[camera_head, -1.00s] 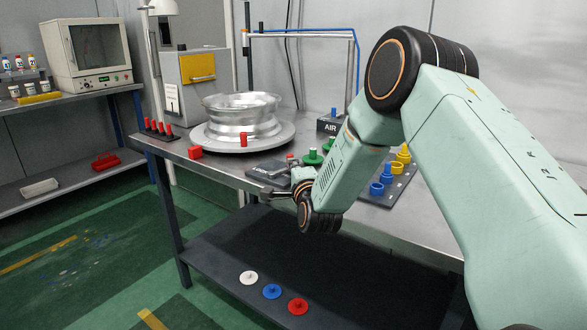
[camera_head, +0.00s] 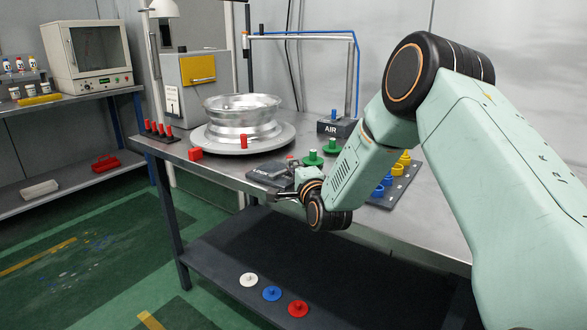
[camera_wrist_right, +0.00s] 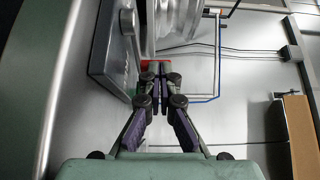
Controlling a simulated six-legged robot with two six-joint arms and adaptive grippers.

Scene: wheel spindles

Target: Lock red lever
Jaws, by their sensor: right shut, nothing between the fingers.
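The dark LOCK box (camera_head: 268,173) lies on the bench near its front edge. A small red tip (camera_head: 291,157) shows behind it; I cannot tell whether it is the lever's. My right gripper (camera_head: 284,195) is in front of the box, low by the bench edge. In the right wrist view the gripper (camera_wrist_right: 157,72) is shut and empty, fingertips together. A dark box (camera_wrist_right: 108,50) with a lever-like handle (camera_wrist_right: 129,28) is left of the fingers there. A red part (camera_wrist_right: 152,64) shows just beyond the fingertips, partly hidden by them. My left gripper is not in view.
A metal wheel (camera_head: 243,114) sits on a round turntable (camera_head: 207,140), with a red peg (camera_head: 243,141) and red block (camera_head: 195,154) nearby. Green knobs (camera_head: 312,158), an AIR box (camera_head: 335,128) and blue and yellow cups (camera_head: 401,163) stand farther right. Discs (camera_head: 271,293) lie on the lower shelf.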

